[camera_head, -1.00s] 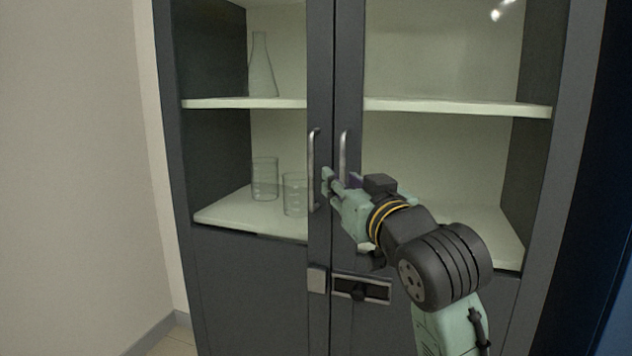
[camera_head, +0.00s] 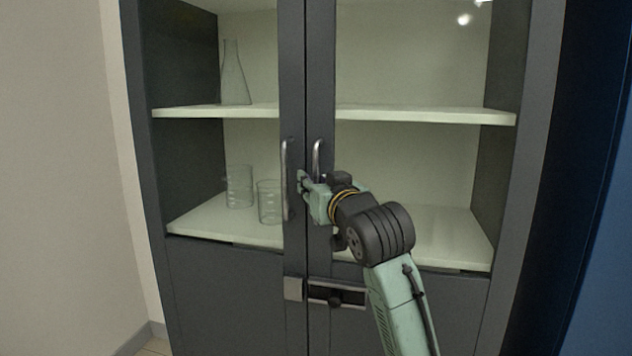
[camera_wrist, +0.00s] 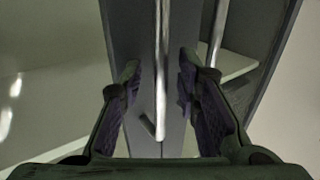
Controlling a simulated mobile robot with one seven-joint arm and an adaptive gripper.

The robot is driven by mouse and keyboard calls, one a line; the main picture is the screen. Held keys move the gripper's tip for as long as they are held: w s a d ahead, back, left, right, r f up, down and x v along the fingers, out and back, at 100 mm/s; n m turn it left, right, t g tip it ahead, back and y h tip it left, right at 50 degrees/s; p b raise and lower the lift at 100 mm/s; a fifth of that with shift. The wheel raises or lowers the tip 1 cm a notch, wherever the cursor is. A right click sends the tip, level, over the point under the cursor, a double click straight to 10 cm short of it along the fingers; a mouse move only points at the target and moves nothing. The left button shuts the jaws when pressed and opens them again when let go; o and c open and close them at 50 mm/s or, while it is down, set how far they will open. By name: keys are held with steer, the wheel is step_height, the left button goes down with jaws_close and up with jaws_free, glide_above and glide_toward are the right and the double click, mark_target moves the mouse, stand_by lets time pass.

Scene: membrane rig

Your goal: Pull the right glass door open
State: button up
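The right glass door (camera_head: 321,90) of a dark grey cabinet looks shut or nearly so in the head view; a small gap cannot be ruled out. Its upright metal handle (camera_head: 317,157) is partly hidden at its lower end by my gripper (camera_head: 304,184). In the wrist view a metal handle (camera_wrist: 162,50) runs between the two fingers of my gripper (camera_wrist: 159,82). The fingers are apart, with space showing on both sides of the bar. A second handle (camera_wrist: 218,30), seemingly the left door's, stands just outside the right finger.
The left door's handle (camera_head: 286,180) is close beside my gripper. Two beakers (camera_head: 239,187) and a flask (camera_head: 234,78) stand behind the left glass. A latch plate (camera_head: 338,294) sits below the handles. A wall (camera_head: 60,180) is at left, a blue surface (camera_head: 590,230) at right.

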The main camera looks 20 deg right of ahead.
jaws_close()
stand_by(0.4)
stand_by(0.5)
